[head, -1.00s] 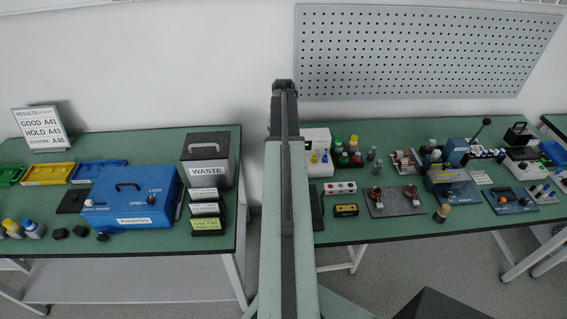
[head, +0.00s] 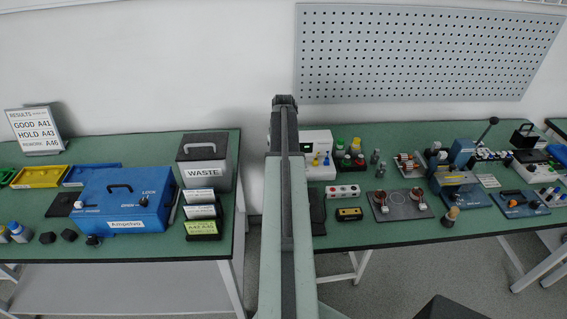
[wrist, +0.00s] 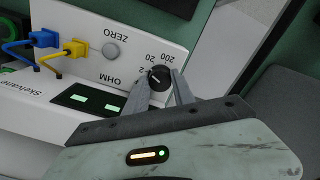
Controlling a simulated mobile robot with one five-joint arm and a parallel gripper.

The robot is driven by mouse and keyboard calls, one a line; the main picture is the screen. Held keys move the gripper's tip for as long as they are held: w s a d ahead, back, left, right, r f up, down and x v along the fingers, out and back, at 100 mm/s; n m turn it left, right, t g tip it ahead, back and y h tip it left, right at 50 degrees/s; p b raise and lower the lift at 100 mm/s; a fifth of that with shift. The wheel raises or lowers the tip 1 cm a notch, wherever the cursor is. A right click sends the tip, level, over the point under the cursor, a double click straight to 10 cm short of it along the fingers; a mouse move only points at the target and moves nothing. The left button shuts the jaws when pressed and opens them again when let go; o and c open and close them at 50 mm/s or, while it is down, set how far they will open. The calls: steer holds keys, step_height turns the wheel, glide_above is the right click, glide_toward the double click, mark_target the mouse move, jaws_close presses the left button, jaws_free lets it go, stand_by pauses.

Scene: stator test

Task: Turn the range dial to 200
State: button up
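The white ohm meter (wrist: 90,60) appears upside down in the wrist view, marked OHM and ZERO. Its black range dial (wrist: 159,78) has a pale pointer line. The labels 2, 20 and 200 stand beside the dial, and the line seems to point towards the 2 side. My gripper (wrist: 160,75) has one finger on each side of the dial, spread apart. I cannot tell whether either finger touches it. A display (wrist: 95,101) with green lit segments is left of the fingers. In the head view the white meter (head: 318,143) stands just right of my arm, its dial not readable.
Blue (wrist: 43,39) and yellow (wrist: 75,48) plugs with leads stick out of the meter's panel. A gap separates the two green-topped benches.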

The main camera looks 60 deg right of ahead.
steer(key=m, duration=1.3)
steer(key=o, duration=1)
step_height(320, 180, up, 6)
steer(key=p, duration=0.6)
steer(key=shift+r, duration=0.2)
steer(key=shift+f, duration=0.15)
